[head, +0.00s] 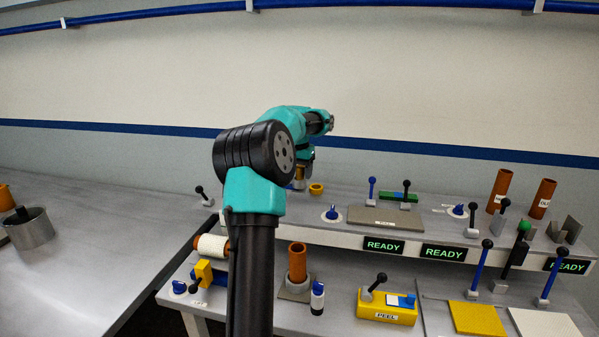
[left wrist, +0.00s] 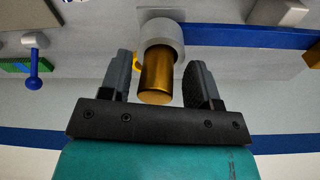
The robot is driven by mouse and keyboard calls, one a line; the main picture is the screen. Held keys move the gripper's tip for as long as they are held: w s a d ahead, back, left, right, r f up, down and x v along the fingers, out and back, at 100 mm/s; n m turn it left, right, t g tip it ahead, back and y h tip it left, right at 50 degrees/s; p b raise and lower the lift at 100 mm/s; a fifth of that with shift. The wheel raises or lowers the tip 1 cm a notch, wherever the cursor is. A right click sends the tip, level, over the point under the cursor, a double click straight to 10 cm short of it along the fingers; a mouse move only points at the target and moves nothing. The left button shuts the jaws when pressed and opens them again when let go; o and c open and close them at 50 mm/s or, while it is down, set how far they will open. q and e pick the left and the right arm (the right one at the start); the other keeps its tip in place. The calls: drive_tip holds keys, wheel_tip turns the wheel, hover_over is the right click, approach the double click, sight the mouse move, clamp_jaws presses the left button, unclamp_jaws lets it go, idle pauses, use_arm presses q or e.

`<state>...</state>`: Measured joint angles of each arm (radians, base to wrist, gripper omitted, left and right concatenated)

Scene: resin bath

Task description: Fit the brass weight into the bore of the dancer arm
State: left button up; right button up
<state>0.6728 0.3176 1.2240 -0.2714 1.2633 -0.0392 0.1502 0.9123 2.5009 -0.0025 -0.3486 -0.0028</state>
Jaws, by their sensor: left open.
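The brass weight (left wrist: 156,77) is a gold cylinder in the left wrist view. One end is inside or against a round grey holder (left wrist: 165,38); I cannot tell how deep. My left gripper (left wrist: 160,68) is open, with one finger on each side of the weight and a gap on both sides. In the head view my arm hides most of the gripper, and a gold piece (head: 299,184) shows just below the wrist. A small yellow ring (head: 316,189) stands beside it on the rear shelf. I cannot tell which part is the dancer arm. My right gripper is not in view.
Near the ring are a blue knob (head: 332,213) and a grey plate (head: 385,217). A green block with levers (head: 398,196) stands behind the plate. Orange tubes (head: 500,189) stand at right. A metal pot (head: 30,228) is on the left table, which has free room.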

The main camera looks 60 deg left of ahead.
sight(300, 166)
use_arm(q)
wheel_tip(300, 166, up, 13)
drive_tip(key=s, duration=0.1)
drive_tip(key=shift+d, duration=0.4)
drive_tip(key=shift+s, duration=0.1)
idle(0.6)
drive_tip(key=f, duration=0.8)
drive_tip(key=w+f, duration=0.1)
drive_tip(key=f, duration=0.4)
drive_tip(key=shift+w+a, duration=0.1)
drive_tip(key=shift+a, duration=0.3)
drive_tip(key=shift+r, duration=0.2)
wheel_tip(300, 166, up, 12)
drive_tip(key=s+r, duration=0.1)
drive_tip(key=f, duration=0.9)
drive_tip(key=w+f, duration=0.1)
drive_tip(key=f, duration=0.3)
drive_tip(key=shift+f, duration=0.35)
wheel_tip(300, 166, up, 5)
drive_tip(key=shift+f, duration=0.1)
drive_tip(key=shift+s+d+r, duration=0.2)
drive_tip(key=shift+d, duration=0.15)
